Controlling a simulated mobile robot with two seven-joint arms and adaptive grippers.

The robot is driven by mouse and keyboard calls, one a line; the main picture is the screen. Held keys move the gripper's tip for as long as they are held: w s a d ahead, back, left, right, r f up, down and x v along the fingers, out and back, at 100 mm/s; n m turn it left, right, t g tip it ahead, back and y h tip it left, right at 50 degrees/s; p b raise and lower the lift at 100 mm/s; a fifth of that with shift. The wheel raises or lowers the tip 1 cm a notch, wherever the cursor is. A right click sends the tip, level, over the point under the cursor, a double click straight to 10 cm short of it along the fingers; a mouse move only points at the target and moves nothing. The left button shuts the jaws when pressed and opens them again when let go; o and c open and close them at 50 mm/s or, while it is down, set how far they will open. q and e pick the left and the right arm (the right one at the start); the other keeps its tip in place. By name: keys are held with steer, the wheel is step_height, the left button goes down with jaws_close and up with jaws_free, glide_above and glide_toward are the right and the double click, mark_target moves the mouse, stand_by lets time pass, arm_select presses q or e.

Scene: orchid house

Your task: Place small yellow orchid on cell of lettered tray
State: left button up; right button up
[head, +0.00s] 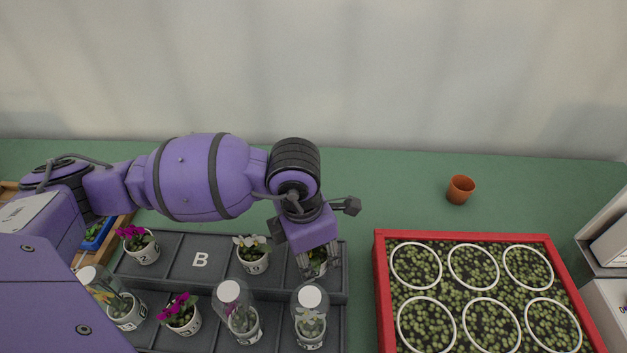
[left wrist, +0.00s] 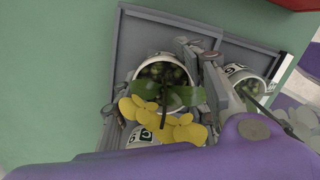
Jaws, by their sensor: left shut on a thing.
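The dark grey lettered tray (head: 178,258) lies on the green bench in the head view, with a bare cell marked B in its back row. My left gripper (head: 319,264) points down into the back right cell and is shut on a small white pot. In the left wrist view this pot is the small yellow orchid (left wrist: 172,127), with yellow blooms, green leaves and a white rim. In the head view the gripper mostly hides it. I cannot tell whether the pot touches the cell floor. My right gripper is not in view.
A white orchid pot (head: 253,257) stands just left of the gripper. Glass domes (head: 311,300) cover some front-row pots. Magenta orchids (head: 145,250) stand at the left. A red-rimmed planter (head: 381,290) lies right of the tray. A terracotta pot (head: 460,190) stands behind it on open bench.

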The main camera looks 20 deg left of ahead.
arm_select(q)
steer(key=o, duration=1.3)
steer(key=r, duration=0.8)
steer(key=a+r, duration=0.1)
steer(key=r, duration=0.3)
steer(key=shift+s+r+p, duration=0.15)
steer(key=shift+s+p, duration=0.15)
steer(key=shift+s, duration=0.1)
